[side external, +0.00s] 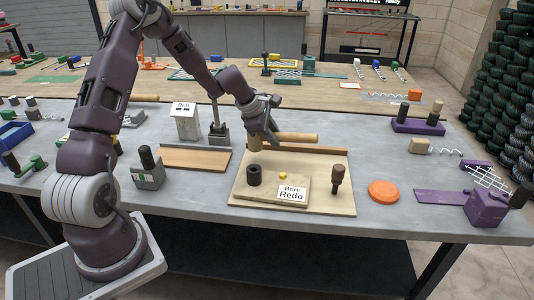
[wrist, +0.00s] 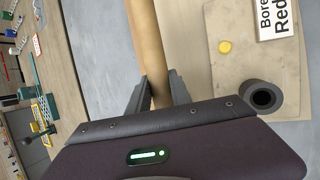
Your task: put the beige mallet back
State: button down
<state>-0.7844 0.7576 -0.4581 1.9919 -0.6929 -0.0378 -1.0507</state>
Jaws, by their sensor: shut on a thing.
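The mallet appears to be just above the board; the exact gap is hard to judge. In the wrist view its handle (wrist: 149,40) runs up from between my fingers (wrist: 157,95), and the head is hidden by my gripper's body. A brown strip (side external: 318,150) lies along the board's back edge.
On the board are a black ring (side external: 254,175), a small yellow piece (side external: 282,175), a "Bore Redo" sign (side external: 292,193) and an upright brown tool (side external: 338,179). An orange disc (side external: 383,191) lies to the right.

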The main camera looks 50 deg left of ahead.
notch_tip(320, 180, down, 5)
jog(key=shift+r, duration=0.15)
jog(key=c, duration=1.2)
grip_release()
jog(key=shift+o, duration=0.2)
jog(key=shift+f, duration=0.2)
jog(key=s+d+r+m, duration=0.6)
jog(key=d+r, duration=0.1)
jog(key=r, duration=0.2)
jog(key=s+d+r+m, duration=0.5)
jog(key=d+r+m, duration=0.15)
jog(key=r, duration=0.25)
jog(key=s+d+r+m, duration=0.2)
jog(key=s+m, duration=0.4)
jog(key=s, duration=0.5)
jog(key=s+d+r+m, duration=0.3)
jog(key=s+m, duration=0.4)
jog(key=s, duration=0.5)
jog(key=shift+s+d+r+g, duration=0.2)
jog(key=shift+r+g, duration=0.1)
jog(key=shift+r, duration=0.15)
